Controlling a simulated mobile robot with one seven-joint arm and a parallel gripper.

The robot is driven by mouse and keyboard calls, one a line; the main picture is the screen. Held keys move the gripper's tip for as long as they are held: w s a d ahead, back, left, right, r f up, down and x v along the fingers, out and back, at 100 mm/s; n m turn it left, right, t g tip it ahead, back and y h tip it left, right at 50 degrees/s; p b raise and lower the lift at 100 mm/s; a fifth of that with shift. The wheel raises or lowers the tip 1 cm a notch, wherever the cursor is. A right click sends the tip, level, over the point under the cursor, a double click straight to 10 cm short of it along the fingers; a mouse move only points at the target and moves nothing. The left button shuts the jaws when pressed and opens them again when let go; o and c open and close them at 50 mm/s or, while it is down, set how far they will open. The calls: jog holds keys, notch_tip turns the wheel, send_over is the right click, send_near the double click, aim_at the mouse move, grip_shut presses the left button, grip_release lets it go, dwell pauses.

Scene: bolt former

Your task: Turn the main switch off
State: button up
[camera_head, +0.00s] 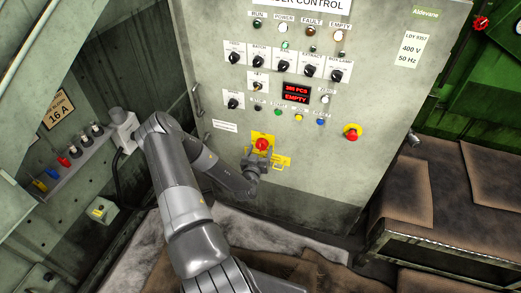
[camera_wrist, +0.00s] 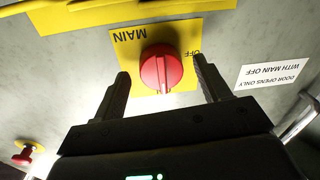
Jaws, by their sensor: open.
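The main switch (camera_head: 262,144) is a red rotary knob on a yellow plate, low on the front of the control cabinet. In the wrist view the red knob (camera_wrist: 161,70) fills the middle, with the words MAIN and OFF showing upside down on the yellow plate (camera_wrist: 187,38). The knob's ridge runs roughly up and down in that view. My gripper (camera_head: 256,160) is close in front of the switch. In the wrist view its two fingers (camera_wrist: 163,82) are apart, one on each side of the knob, with visible gaps. It holds nothing.
The grey control cabinet (camera_head: 225,85) carries lamps, black selector knobs and a red display above. A red emergency button (camera_head: 352,132) on yellow sits to the right. A cabinet handle (camera_head: 196,99) is at the left edge. A brown-topped bench (camera_head: 465,180) stands at right.

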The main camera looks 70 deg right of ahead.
jog(key=shift+d, duration=0.5)
jog(key=c, duration=1)
jog(key=shift+o, duration=0.2)
